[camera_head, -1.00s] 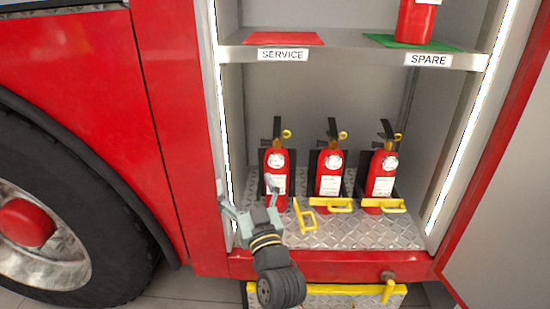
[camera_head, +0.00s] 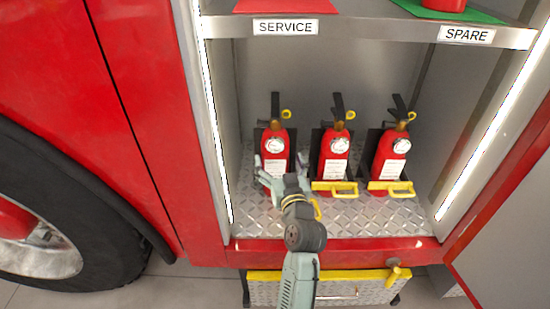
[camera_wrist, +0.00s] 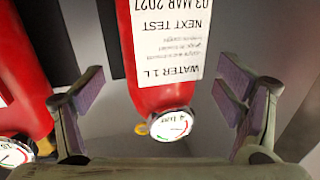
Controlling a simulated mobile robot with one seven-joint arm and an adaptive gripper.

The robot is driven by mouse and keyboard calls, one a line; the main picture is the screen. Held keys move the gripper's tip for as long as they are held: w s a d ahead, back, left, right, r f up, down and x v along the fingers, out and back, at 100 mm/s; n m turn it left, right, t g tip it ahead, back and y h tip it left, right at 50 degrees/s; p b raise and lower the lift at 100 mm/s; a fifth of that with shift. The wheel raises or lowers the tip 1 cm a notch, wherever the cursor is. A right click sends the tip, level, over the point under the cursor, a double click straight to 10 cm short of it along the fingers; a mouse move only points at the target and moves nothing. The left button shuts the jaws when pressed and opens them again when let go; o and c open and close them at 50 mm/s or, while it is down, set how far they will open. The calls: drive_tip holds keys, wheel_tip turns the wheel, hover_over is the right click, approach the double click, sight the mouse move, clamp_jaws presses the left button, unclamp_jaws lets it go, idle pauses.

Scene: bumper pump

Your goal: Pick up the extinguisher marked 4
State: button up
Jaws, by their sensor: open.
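Three red extinguishers stand upright in a row on the compartment floor: left (camera_head: 275,150), middle (camera_head: 332,158) and right (camera_head: 389,155). My gripper (camera_head: 281,172) is open in front of the left one. In the wrist view, upside down, my gripper (camera_wrist: 163,95) has its fingers on either side of that extinguisher (camera_wrist: 160,98), apart from it. Its white label reads WATER 1 L, NEXT TEST. Its round gauge (camera_wrist: 172,124) appears to show a 4 with small letters. Part of the neighbouring extinguisher (camera_wrist: 22,90) shows at left. In the head view my gripper hides the left extinguisher's lower part.
Yellow latches cross the middle (camera_head: 334,187) and right (camera_head: 391,187) extinguishers; the left one's latch (camera_head: 316,209) hangs swung aside. A shelf above bears a red SERVICE mat (camera_head: 285,6) and a green SPARE mat (camera_head: 478,14). A yellow-edged drawer (camera_head: 370,280) is below.

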drive_tip(key=x, duration=0.1)
drive_tip(key=p+x, duration=0.1)
drive_tip(key=x, duration=0.3)
drive_tip(key=shift+f+p, duration=0.25)
drive_tip(key=shift+p, duration=0.05)
drive_tip(key=shift+c, duration=0.3)
clamp_jaws()
drive_tip(key=shift+w+r, duration=0.1)
drive_tip(key=shift+r, duration=0.25)
idle(0.3)
